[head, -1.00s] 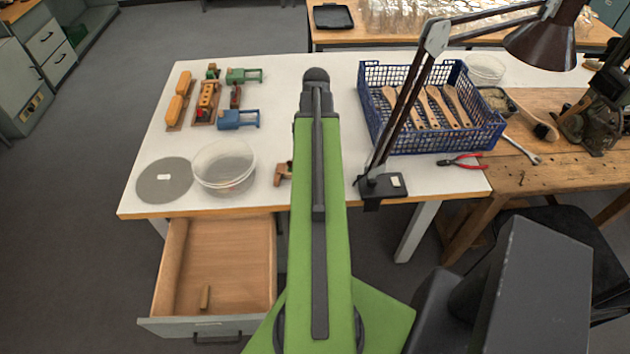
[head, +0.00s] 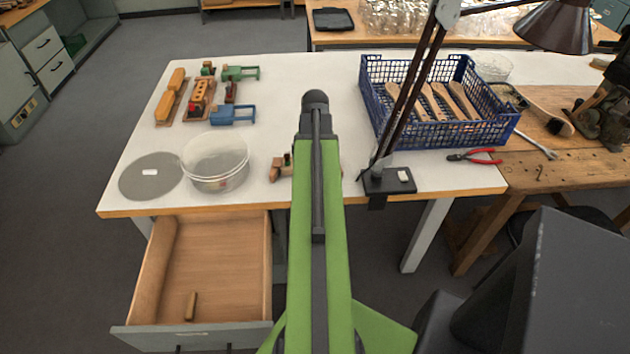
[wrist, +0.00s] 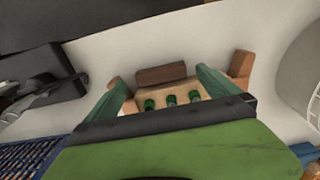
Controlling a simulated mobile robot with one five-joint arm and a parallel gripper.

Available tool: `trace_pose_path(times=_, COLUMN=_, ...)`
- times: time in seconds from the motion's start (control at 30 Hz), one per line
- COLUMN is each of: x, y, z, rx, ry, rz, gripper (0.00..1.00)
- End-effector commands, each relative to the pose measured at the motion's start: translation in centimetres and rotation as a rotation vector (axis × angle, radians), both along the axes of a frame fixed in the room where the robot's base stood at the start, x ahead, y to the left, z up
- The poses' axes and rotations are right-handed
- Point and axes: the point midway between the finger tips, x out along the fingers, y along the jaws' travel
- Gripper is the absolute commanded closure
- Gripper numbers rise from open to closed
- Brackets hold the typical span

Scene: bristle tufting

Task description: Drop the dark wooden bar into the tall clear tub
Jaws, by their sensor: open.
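The dark wooden bar (wrist: 162,74) shows in the wrist view, lying beside a pale wooden piece with green pegs (wrist: 170,101). My gripper (wrist: 160,80) is open and empty, its two green fingers spread either side of the bar and pegs. I cannot tell its height above them. In the head view my arm hides the bar and the gripper's fingers. The tall clear tub (head: 216,158) stands on the white table, left of my arm; its rim and wall (wrist: 302,75) also show at the right of the wrist view. Something small and coloured shows low in it.
A grey disc (head: 150,177) lies left of the tub. Wooden toys (head: 198,98) stand behind it. The lamp base (head: 388,181) and blue crate (head: 440,105) are right of my arm. An open drawer (head: 222,255) juts out below the table front.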

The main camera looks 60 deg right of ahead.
Motion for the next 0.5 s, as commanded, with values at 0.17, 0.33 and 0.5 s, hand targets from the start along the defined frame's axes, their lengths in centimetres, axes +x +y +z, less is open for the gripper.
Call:
trace_pose_path(times=0.17, x=0.0, y=0.0, z=-3.7, rx=0.000, ry=0.000, rz=0.000, gripper=0.00)
trace_pose_path(times=0.33, x=0.1, y=0.0, z=-3.5, rx=0.000, ry=0.000, rz=0.000, gripper=0.00)
trace_pose_path(times=0.5, x=0.1, y=0.0, z=-3.4, rx=0.000, ry=0.000, rz=0.001, gripper=0.12)
